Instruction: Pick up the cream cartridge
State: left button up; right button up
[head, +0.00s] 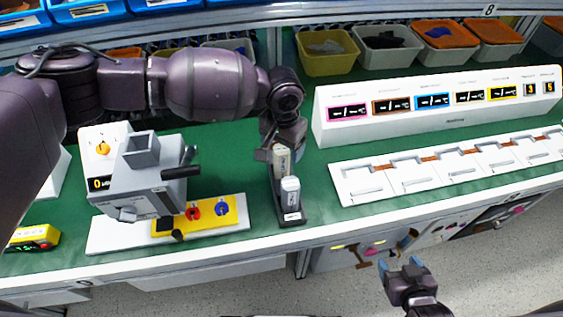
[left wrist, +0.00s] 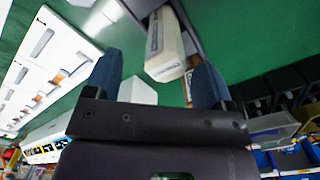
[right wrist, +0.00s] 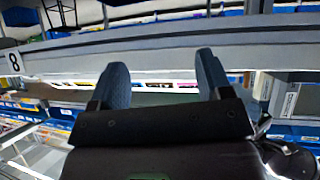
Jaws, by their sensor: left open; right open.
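The cream cartridge (head: 281,160) stands in a narrow dark tray (head: 292,219) on the green bench top, behind a white cartridge (head: 290,190). My left gripper (head: 273,147) is open at the far end of the tray, close above the cream cartridge. In the left wrist view the cream cartridge (left wrist: 166,48) shows between the tips of the open left gripper (left wrist: 157,68), nearer the right finger. Contact cannot be told. My right gripper (head: 400,266) is open and empty in front of the bench; it also shows in the right wrist view (right wrist: 156,75).
A grey device (head: 150,185) and a yellow panel with knobs (head: 215,212) stand left of the tray. A white slotted panel (head: 400,180) and a sloped display case (head: 430,115) stand right. Bins (head: 327,62) line the back. Green surface is clear around the tray.

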aim_at(281, 158)
pick_arm(q)
jog(key=shift+w+a+f+b, duration=0.1)
jog(key=shift+w+f+b, duration=0.1)
jog(key=shift+f, duration=1.25)
jog(key=shift+w+a+f+b, duration=0.1)
jog(key=shift+w+f+b, duration=0.1)
jog(key=shift+f, duration=1.25)
jog(key=c, duration=1.1)
